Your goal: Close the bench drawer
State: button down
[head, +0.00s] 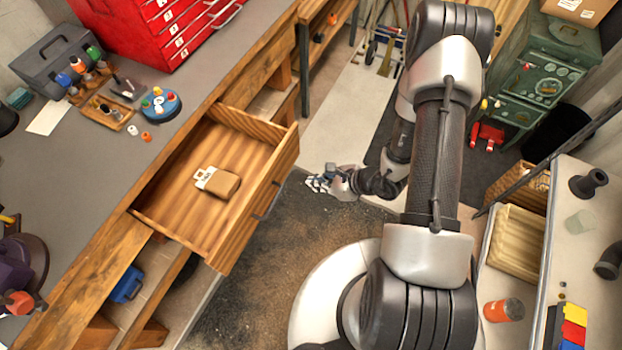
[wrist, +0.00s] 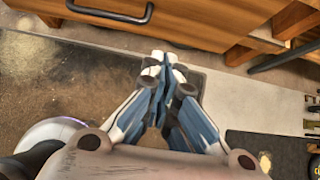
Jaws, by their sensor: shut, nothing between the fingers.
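The wooden bench drawer (head: 165,208) is pulled well out of the bench in the head view. A tan block with a white label (head: 218,182) lies inside it. The drawer front carries a dark bar handle (head: 268,202); this handle also shows at the top left of the wrist view (wrist: 110,14). My gripper (head: 318,183) is in front of the drawer, to the right of the handle in the head view and apart from it. In the wrist view the fingers (wrist: 162,65) are together and hold nothing, with floor behind them and the drawer front beyond.
The grey bench top (head: 100,160) holds a red tool chest (head: 160,30), a grey toolbox (head: 60,62) and small bottles. A blue bin (head: 127,285) sits on the shelf below. A side table with a wooden tray (head: 515,245) stands at right. Floor before the drawer is clear.

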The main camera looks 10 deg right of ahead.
jog(key=shift+w+a+f+b, duration=0.3)
jog(key=shift+w+a+f, duration=0.7)
jog(key=shift+a, duration=0.3)
jog(key=shift+w+a+f+b, duration=0.35)
jog(key=shift+w+a+f, duration=0.6)
jog(key=shift+w+a, duration=0.25)
jog(key=shift+w+a+f+b, duration=0.3)
jog(key=shift+w+a+f, duration=0.7)
jog(key=shift+a, duration=0.35)
